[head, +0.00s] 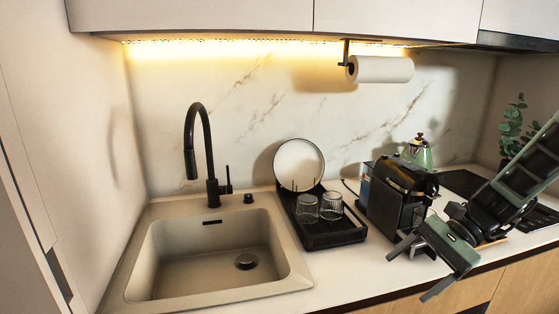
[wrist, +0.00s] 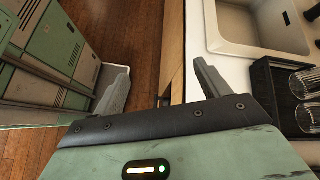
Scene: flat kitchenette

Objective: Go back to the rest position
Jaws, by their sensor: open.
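My gripper (head: 408,272) is at the right of the head view, in front of the coffee machine and over the counter's front edge. Its two grey fingers are spread wide with nothing between them. In the wrist view my gripper (wrist: 160,88) is also open and empty, with the wooden floor and the counter edge behind it. My green and black arm reaches in from the right of the head view and hides part of the counter behind it.
A black coffee machine (head: 395,202) stands behind my gripper. Left of it are a dish rack (head: 335,237) with two glasses and a plate (head: 298,165), then a beige sink (head: 165,285) with a black faucet (head: 190,150).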

